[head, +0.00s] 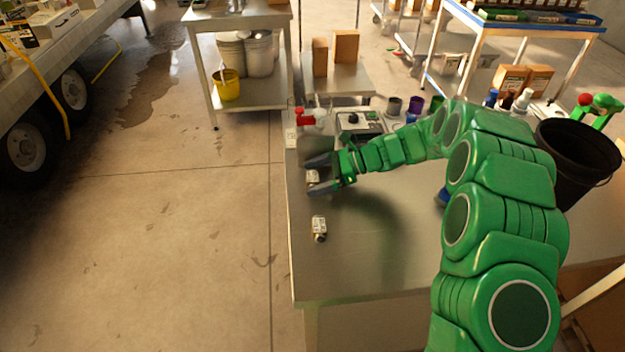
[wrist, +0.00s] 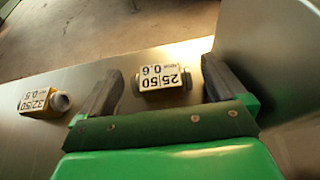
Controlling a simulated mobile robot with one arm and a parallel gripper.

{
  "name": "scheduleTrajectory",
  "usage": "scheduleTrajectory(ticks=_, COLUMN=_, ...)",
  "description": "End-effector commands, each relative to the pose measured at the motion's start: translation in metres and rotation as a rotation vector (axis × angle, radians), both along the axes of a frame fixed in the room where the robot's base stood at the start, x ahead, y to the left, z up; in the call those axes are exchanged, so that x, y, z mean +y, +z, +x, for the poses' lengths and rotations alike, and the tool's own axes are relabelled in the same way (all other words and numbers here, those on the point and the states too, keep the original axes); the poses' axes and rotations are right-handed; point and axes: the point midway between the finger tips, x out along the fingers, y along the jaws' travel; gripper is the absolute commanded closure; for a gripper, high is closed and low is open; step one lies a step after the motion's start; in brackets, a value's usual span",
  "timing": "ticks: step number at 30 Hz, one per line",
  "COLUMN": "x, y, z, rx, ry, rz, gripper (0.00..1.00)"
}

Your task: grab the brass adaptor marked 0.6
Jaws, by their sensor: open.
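The adaptor marked 0.6 (wrist: 162,80) has a label reading 25/50 and 0.6 in the wrist view. It lies on the metal bench between my two open fingers, apart from both as far as I can see. In the head view this adaptor (head: 312,177) shows between the fingertips near the bench's left edge. My gripper (head: 320,174) is open around it; the wrist view also shows my gripper (wrist: 165,83) from behind. A second adaptor (wrist: 42,101), marked 32/50 and 0.5, lies to the left in the wrist view. In the head view this second adaptor (head: 319,228) lies nearer the front.
The metal bench (head: 370,260) is bare toward its front. A red-topped item (head: 305,117), a scale-like device (head: 360,124) and several cups stand behind my gripper. A black bucket (head: 575,150) stands at the right. The bench's left edge is close to both adaptors.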

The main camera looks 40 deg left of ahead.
Motion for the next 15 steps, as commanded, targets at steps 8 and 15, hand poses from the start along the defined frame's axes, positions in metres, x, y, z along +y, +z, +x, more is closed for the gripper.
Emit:
scheduleTrajectory(ticks=8, x=0.0073, y=-0.0038, z=-0.0063, rx=-0.001, ry=-0.002, rz=0.001, gripper=0.02)
scheduleTrajectory(ticks=15, x=0.0071, y=-0.0035, z=-0.0061, rx=-0.001, ry=-0.002, rz=0.001, gripper=0.30)
